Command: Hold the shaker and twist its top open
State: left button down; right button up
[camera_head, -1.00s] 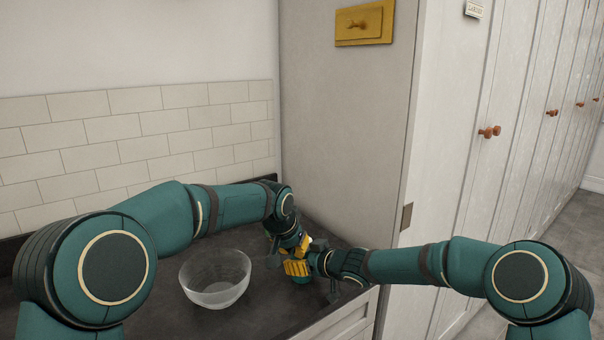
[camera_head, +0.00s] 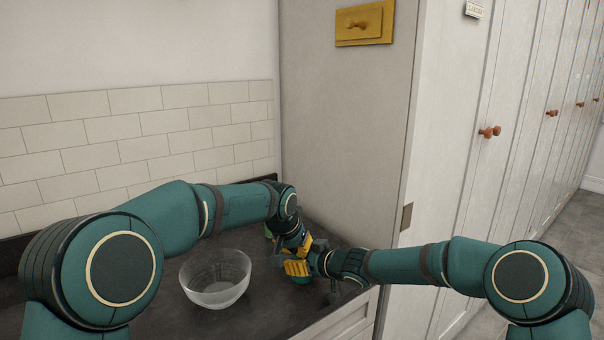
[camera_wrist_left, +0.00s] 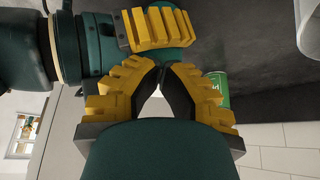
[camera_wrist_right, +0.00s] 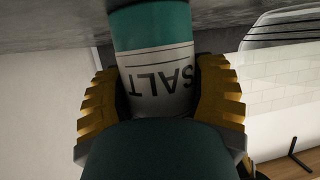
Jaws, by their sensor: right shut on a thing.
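My right gripper (camera_wrist_right: 160,100) is shut around the salt shaker (camera_wrist_right: 160,85), its yellow fingers on either side. The shaker has a white body marked SALT, upside down in the right wrist view, and a green band. Its top is not clear in any view. My left gripper (camera_wrist_left: 161,68) has its yellow fingertips drawn together, with no object visible between them. It is close to the yellow fingers of my right gripper (camera_wrist_left: 150,28). In the head view both grippers crowd together over the counter's right end, hiding the shaker.
A clear glass bowl (camera_head: 215,280) stands on the dark counter (camera_head: 180,322), left of the grippers. A green can (camera_wrist_left: 217,88) shows beyond the fingers in the left wrist view. A tall grey cabinet side (camera_head: 340,150) rises behind the grippers. The counter's front edge is close.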

pick_arm(q)
jog(key=shift+s+d, duration=0.2)
jog(key=shift+s, duration=0.15)
jog(key=shift+s+a, duration=0.1)
jog(key=shift+s, duration=0.05)
notch_tip(320, 180, up, 6)
jog(key=shift+a, duration=0.15)
dwell(0.4)
notch_tip(320, 180, down, 6)
jog(key=shift+w+a, duration=0.3)
jog(key=shift+w, duration=0.05)
dwell(0.8)
jog(key=shift+w+d, duration=0.15)
jog(key=shift+w, duration=0.1)
dwell(0.8)
jog(key=shift+s+d, duration=0.15)
jog(key=shift+d, duration=0.2)
pick_arm(e)
jog(key=shift+a, duration=0.1)
dwell(0.3)
